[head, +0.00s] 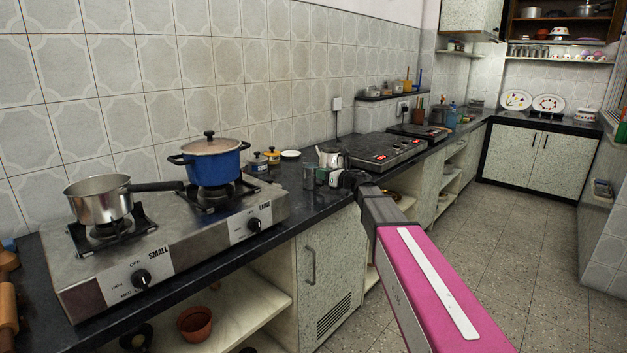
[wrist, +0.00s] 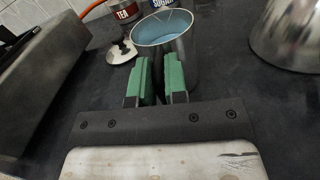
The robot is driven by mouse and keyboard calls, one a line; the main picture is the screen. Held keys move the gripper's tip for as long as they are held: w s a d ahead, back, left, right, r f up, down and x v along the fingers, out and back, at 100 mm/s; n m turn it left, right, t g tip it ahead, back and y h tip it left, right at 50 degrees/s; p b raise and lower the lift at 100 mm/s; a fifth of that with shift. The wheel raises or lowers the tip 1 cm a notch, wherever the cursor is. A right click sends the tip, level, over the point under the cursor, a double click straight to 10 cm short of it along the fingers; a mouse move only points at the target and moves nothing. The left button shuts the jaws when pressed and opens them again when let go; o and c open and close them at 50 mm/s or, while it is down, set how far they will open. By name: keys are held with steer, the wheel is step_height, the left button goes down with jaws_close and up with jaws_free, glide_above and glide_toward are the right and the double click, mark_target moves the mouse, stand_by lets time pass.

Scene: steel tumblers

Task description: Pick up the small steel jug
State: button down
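The small steel jug (wrist: 178,50) stands upright on the dark counter in the wrist view, its round mouth facing up and its inside pale blue. In the head view it appears as a small grey cylinder (head: 308,178) just left of my gripper (head: 324,177). In the wrist view, the green finger pads of my gripper (wrist: 160,82) are at the jug's near side, overlapping its lower wall, with a narrow gap between them. I cannot tell whether they grip a handle or any part of the jug; its near side is partly hidden.
A larger steel vessel (wrist: 290,35) stands close on the right. A tea tin (wrist: 124,11), a sugar tin (wrist: 160,3) and a small knobbed lid (wrist: 121,52) lie beyond. The steel stove (head: 190,240) with a saucepan (head: 98,200) and blue pot (head: 212,162) is left.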

steer(key=shift+r, duration=0.15)
stand_by(0.4)
steer(key=shift+r, duration=1.9)
steer(key=s+a+r, duration=0.4)
steer(key=a+r, duration=0.2)
steer(key=a, duration=0.4)
steer(key=shift+a+r, duration=0.35)
steer(key=shift+r, duration=0.05)
steer(key=shift+s+a, duration=0.1)
steer(key=shift+r, duration=0.1)
